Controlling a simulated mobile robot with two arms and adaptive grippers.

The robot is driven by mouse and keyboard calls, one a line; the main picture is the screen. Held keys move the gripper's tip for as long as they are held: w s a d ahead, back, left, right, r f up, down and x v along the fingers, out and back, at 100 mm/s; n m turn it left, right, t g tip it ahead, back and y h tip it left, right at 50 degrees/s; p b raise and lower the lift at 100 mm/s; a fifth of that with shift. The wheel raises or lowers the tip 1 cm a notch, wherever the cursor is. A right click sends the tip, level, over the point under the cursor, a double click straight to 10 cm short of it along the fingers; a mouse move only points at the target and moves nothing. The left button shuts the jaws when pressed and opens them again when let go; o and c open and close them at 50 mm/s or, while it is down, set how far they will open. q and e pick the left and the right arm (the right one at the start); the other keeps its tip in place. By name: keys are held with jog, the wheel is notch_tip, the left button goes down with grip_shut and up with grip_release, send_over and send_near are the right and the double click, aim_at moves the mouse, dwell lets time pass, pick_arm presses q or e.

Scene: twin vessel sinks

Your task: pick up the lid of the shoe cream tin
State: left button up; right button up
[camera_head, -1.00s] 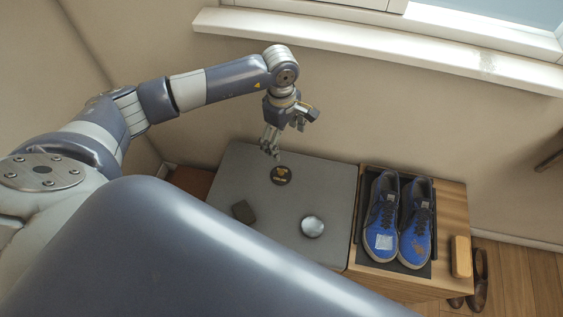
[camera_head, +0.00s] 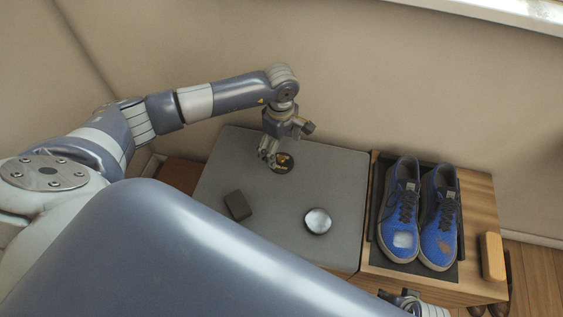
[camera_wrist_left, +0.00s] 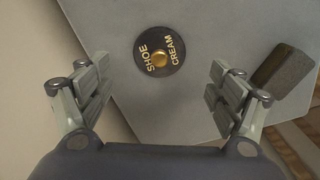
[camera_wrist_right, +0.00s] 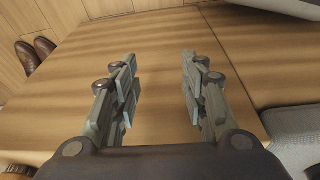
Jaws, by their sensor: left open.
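The shoe cream lid (camera_head: 284,163) is a dark round disc with a gold knob. It lies on the grey mat (camera_head: 340,175). In the left wrist view the lid (camera_wrist_left: 146,68) reads "SHOE CREAM" and appears in the gap ahead of my left fingers, touching neither. My left gripper (camera_head: 267,158) is open and empty, pointing down above the lid and partly covering its left edge; in its own view (camera_wrist_left: 158,80) the fingers are spread. My right gripper (camera_wrist_right: 158,72) is open and empty over a wooden surface; its arm shows only at the bottom edge of the head view.
A shiny silver round thing (camera_head: 318,221), perhaps the tin, and a dark block (camera_head: 237,205) lie on the mat. Blue shoes (camera_head: 399,220) stand on a dark tray to the right, beside a wooden brush (camera_head: 492,257). A wall rises behind.

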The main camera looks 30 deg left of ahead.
aim_at(282, 158)
pick_arm(q)
notch_tip(282, 158, down, 5)
jog(key=shift+d+f+b, duration=0.1)
jog(key=shift+d+b, duration=0.05)
jog(key=shift+b, duration=0.3)
jog(key=shift+f, duration=0.35)
pick_arm(e)
notch_tip(282, 158, up, 4)
jog(key=shift+w+f, duration=0.1)
jog(key=shift+f, duration=0.15)
